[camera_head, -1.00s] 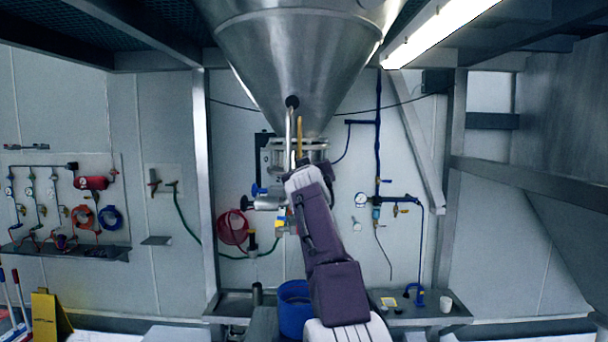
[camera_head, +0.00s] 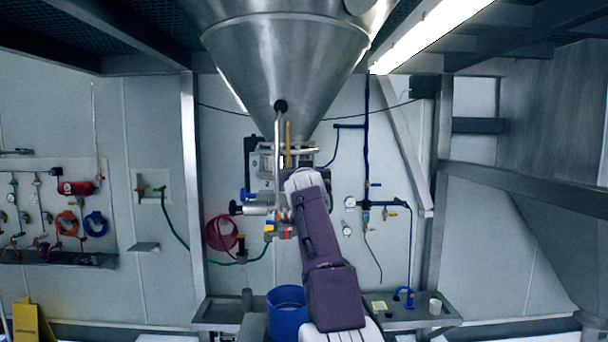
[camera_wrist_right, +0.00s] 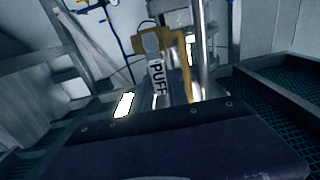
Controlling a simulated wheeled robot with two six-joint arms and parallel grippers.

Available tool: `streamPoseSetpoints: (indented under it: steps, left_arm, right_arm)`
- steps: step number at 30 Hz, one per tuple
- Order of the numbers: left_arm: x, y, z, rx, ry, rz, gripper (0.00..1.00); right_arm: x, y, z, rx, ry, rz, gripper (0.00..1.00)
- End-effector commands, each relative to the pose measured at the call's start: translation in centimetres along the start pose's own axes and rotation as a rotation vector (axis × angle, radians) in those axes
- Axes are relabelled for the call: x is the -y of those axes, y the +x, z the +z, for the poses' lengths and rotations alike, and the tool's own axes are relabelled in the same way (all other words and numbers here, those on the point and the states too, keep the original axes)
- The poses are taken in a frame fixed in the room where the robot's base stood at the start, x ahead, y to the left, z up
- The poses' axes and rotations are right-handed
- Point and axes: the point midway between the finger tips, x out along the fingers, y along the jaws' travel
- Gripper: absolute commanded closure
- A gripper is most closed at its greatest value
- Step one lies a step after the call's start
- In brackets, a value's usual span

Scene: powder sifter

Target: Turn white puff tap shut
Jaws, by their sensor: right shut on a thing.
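The white puff tap (camera_wrist_right: 158,75), marked "PUFF" in black, shows upright in the middle of the right wrist view, just beyond the dark edge of my gripper. In the head view my right arm reaches up from the bottom centre, and my right gripper (camera_head: 289,163) is at the valve fittings under the steel hopper (camera_head: 285,60). The tap cannot be made out in the head view. My left gripper is not in view.
Pipe fittings (camera_head: 258,208) crowd the left of my right gripper. A vertical steel pipe (camera_head: 278,145) stands close to it. A blue bucket (camera_head: 287,318) is below. Blue wall piping (camera_head: 367,130) is at the right, beyond some free room.

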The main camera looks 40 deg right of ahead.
Motion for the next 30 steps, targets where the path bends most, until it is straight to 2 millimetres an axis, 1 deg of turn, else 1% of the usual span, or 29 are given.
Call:
streamPoseSetpoints:
  steps: [5, 6, 8, 9, 16, 19, 20, 24, 27, 30]
  left_arm:
    - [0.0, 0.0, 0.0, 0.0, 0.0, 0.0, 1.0]
    - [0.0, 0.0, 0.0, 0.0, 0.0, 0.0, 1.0]
    - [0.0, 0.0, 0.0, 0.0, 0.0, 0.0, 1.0]
    - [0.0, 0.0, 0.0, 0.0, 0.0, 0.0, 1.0]
    - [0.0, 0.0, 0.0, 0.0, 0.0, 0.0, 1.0]
    - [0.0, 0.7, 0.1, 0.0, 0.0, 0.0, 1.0]
    - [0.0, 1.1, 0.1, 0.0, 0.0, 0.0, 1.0]
    - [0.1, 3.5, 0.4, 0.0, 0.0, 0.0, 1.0]
    - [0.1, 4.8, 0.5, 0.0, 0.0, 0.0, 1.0]
    - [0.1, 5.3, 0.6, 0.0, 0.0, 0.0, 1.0]
  right_arm:
    - [0.0, 0.0, 0.0, 0.0, 0.002, 0.0, 1.0]
    - [0.0, 0.0, 0.0, 0.0, 0.002, 0.0, 0.78]
    - [0.0, 0.0, 0.0, 0.0, 0.002, 0.0, 0.61]
    - [0.0, 0.0, 0.0, 0.001, 0.002, 0.0, 0.58]
    - [0.0, 0.0, 0.0, 0.001, 0.0, 0.0, 0.58]
    - [0.0, -0.5, 0.3, 0.0, 0.0, 0.0, 0.58]
    - [0.0, -0.9, 0.5, 0.0, 0.0, -0.001, 0.58]
    - [0.1, -4.1, 0.7, -0.004, 0.001, -0.002, 0.58]
    - [0.0, -6.2, 0.7, -0.003, 0.001, -0.001, 0.58]
    - [0.0, -7.8, 0.5, -0.001, 0.001, -0.001, 0.58]
